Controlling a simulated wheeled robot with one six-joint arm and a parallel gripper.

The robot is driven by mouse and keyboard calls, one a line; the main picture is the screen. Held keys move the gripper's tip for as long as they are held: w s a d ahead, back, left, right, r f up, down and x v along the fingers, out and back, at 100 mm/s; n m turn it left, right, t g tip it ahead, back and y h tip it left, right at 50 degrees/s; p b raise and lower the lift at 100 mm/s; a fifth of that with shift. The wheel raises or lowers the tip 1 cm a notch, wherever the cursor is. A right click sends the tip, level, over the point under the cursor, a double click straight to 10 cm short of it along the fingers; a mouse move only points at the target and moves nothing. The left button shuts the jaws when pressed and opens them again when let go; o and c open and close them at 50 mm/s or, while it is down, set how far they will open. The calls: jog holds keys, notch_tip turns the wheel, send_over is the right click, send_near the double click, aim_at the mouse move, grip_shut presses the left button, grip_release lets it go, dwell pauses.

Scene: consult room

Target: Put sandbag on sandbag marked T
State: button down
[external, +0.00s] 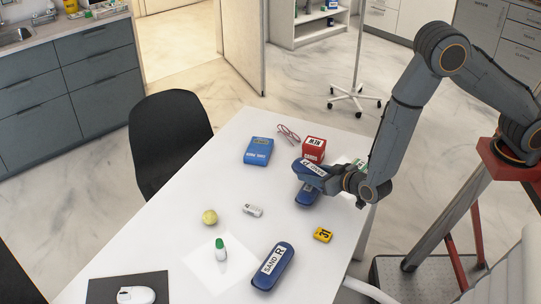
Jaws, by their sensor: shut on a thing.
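My gripper (328,178) is shut on a dark blue sandbag (300,165) with a white label; its lettering is too small to read surely. The held sandbag is over the far right part of the white table. Another blue sandbag (306,198) lies directly below it in the picture, partly hidden by the held bag and my gripper. I cannot read a T on it, nor tell whether the two bags touch. A third blue sandbag (285,261), marked SAND R, lies near the front of the table.
A red box (314,146) stands just behind the held bag, with a blue box (258,151) and glasses (288,134) nearby.

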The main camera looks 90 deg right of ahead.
jog(key=c, duration=0.9)
grip_release()
jog(key=shift+f, duration=0.1)
jog(key=shift+s+a+r, duration=0.1)
jog(key=shift+a+r, duration=0.05)
jog(key=shift+r, duration=0.05)
jog(key=b+v, duration=0.1)
jog(key=v, duration=1)
jog(key=shift+s+a+r+b, duration=0.2)
jog(key=shift+s+b, duration=0.05)
jog(key=shift+b, duration=0.15)
